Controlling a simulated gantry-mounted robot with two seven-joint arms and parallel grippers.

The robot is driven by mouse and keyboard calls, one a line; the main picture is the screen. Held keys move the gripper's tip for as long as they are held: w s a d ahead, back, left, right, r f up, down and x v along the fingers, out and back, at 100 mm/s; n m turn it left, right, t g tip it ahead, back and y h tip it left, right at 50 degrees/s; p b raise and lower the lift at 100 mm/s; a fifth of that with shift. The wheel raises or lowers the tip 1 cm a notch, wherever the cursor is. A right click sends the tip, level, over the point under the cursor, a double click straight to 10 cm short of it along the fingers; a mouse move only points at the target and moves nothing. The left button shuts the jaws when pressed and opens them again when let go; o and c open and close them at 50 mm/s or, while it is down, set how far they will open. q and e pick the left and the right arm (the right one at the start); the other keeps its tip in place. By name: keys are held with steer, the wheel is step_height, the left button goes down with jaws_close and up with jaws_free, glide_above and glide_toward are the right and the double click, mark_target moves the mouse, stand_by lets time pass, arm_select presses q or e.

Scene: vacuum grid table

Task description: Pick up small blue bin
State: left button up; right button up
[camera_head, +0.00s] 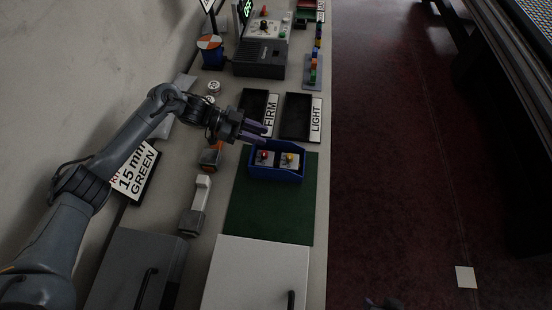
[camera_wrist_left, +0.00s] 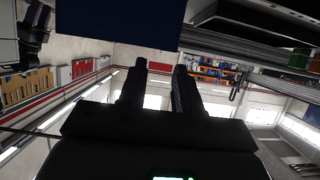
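The small blue bin (camera_head: 276,177) sits on the far end of the green mat. Inside it are two small blocks, one with a red top (camera_head: 264,158) and one with a yellow top (camera_head: 290,160). My left gripper (camera_head: 263,134) is just beyond the bin's far left wall, its fingers apart and empty. The left wrist view shows a gap between the fingers (camera_wrist_left: 160,70), with a dark blue surface (camera_wrist_left: 117,22) above them that looks like the bin. A dark piece at the bottom edge (camera_head: 383,303) seems to be my right gripper, mostly cut off.
Black trays labelled FIRM (camera_head: 254,103) and LIGHT (camera_head: 297,116) lie beyond the bin. A white handled object (camera_head: 200,195) and an orange-and-black item (camera_head: 211,155) stand to its left. The green mat (camera_head: 268,215) nearer me is clear. The table's right edge is close to the bin.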

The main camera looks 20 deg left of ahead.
arm_select(q)
steer(key=shift+w+a+f, duration=0.1)
steer(key=shift+w+f, duration=0.3)
steer(key=shift+f, duration=0.15)
steer(key=shift+b+x, duration=0.4)
steer(key=shift+x, duration=2.05)
steer(key=shift+c, duration=0.5)
jaws_close()
steer(key=shift+r, duration=0.1)
